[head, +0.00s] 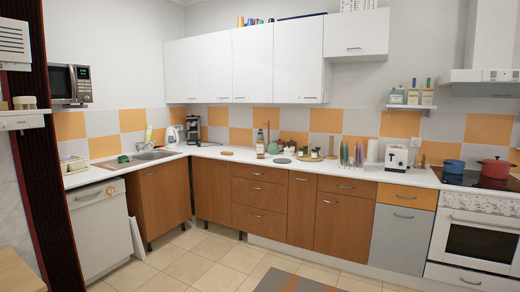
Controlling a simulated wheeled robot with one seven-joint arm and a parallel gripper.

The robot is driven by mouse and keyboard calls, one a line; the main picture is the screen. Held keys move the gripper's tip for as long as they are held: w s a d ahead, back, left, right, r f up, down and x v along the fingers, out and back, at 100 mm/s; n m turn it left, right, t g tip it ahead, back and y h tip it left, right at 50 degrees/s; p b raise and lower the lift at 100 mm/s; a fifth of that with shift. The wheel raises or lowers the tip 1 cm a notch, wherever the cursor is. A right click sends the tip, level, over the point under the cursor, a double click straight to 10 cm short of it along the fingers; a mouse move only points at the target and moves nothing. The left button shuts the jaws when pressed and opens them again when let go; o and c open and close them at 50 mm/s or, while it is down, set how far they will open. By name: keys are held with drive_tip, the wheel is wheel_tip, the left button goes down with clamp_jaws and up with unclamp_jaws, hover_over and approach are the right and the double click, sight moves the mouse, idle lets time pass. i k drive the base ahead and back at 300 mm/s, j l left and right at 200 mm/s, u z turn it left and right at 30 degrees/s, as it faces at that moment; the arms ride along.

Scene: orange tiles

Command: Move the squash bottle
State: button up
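A tall bottle (260,143) stands upright on the white counter (235,155), left of a group of jars; it may be the squash bottle, but its label is too small to read. Other bottles (413,95) stand on a small wall shelf at the right, and I cannot tell whether one of them is the squash bottle. My gripper is not in view.
Jars (315,153), a pencil-like coloured cluster (351,156) and a white toaster (396,158) share the counter. A blue pot (454,166) and a red pot (496,168) stand on the stove. A sink (152,155) is left. The tiled floor (200,258) in front is mostly clear.

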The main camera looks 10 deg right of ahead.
sight(260, 138)
drive_tip(key=z, duration=0.25)
drive_tip(key=i, duration=3.3)
drive_tip(key=i+l, duration=0.1)
drive_tip(key=i, duration=0.5)
drive_tip(key=i+l+u, duration=0.1)
drive_tip(key=i, duration=0.5)
drive_tip(key=i+l+u, duration=0.1)
drive_tip(key=i, duration=0.5)
drive_tip(key=i+l, duration=0.1)
drive_tip(key=i, duration=1)
